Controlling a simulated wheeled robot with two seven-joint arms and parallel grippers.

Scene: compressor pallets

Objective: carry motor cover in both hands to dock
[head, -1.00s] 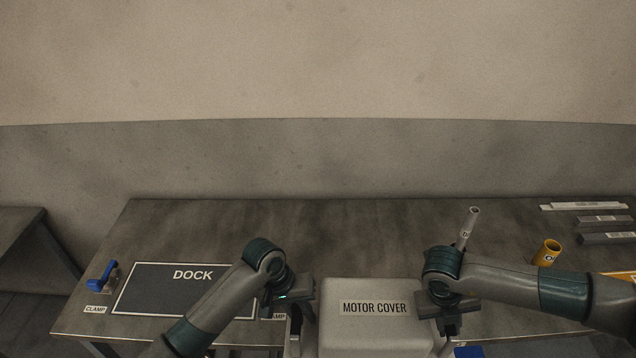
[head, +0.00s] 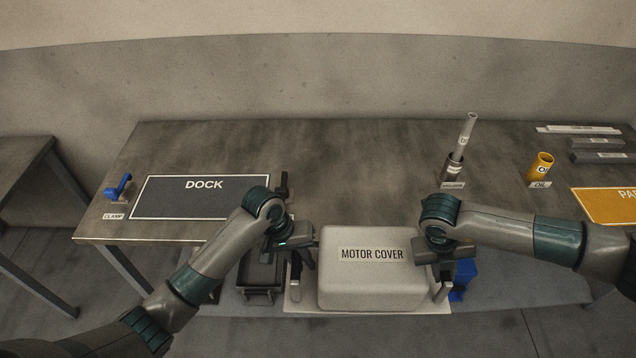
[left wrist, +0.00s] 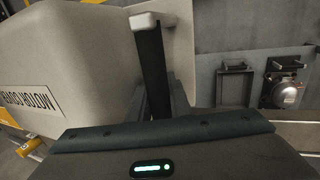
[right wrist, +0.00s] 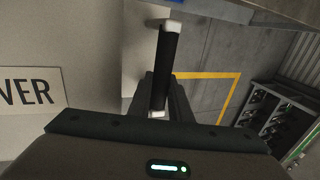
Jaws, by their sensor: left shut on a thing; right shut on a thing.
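The motor cover (head: 365,288) is a pale, rounded box on a flat base flange, with its label facing up. It looks level, in front of the table's front edge. My left gripper (head: 296,262) is shut on the black handle at its left side; this handle (left wrist: 151,65) shows between the fingers in the left wrist view. My right gripper (head: 441,275) is shut on the right handle, also seen in the right wrist view (right wrist: 163,65). The dock (head: 190,205) is a dark, white-outlined rectangle on the table's left part, empty. My left forearm covers its lower right corner.
A blue clamp (head: 118,188) stands left of the dock. A dark tray (head: 262,278) and a blue object (head: 464,275) show low beside the cover. A holder with a grey tube (head: 466,135), a yellow oil cup (head: 541,166) and grey bars stand at the right. The table's back middle is clear.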

